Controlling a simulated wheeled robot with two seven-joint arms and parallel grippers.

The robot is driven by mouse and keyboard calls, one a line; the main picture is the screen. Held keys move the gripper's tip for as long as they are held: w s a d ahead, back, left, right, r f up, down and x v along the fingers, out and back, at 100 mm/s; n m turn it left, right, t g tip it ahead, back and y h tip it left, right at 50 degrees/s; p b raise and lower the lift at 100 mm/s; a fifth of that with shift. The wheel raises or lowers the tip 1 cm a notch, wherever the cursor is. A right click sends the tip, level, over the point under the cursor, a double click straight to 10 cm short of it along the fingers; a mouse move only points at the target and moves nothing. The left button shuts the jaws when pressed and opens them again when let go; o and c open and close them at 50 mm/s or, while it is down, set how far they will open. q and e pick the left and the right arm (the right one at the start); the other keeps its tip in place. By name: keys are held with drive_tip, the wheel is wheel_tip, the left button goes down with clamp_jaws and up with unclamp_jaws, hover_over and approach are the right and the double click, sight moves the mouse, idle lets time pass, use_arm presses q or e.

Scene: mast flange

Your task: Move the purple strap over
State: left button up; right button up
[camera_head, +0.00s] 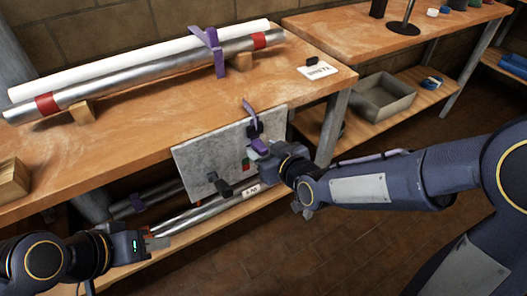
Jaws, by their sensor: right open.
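A purple strap (207,45) wraps across a silver tube (140,72) and a white tube (130,58) lying side by side on the wooden bench; its tail hangs down in front of the silver tube. My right gripper (238,160) is open in front of a grey panel (205,150) at the bench's front edge. A small curved purple piece (249,107) rises just above it; I cannot tell whether they touch. My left gripper (155,243) is at the lower left, in front of the lower shelf, well away from the strap; its jaw gap is unclear.
Wooden blocks (82,112) support the silver tube, which has red bands. A label card (318,71) lies on the bench's right end. More tubes (180,215) lie on the lower shelf. A grey tray (383,96) sits under the right bench. The bench top before the tubes is clear.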

drive_tip(key=shift+w+a+f, duration=0.2)
drive_tip(key=shift+w+a, duration=0.05)
drive_tip(key=shift+w, duration=0.2)
clamp_jaws()
wheel_tip(320, 180, down, 6)
drive_tip(key=b, duration=0.6)
unclamp_jaws()
drive_tip(key=shift+s, duration=0.1)
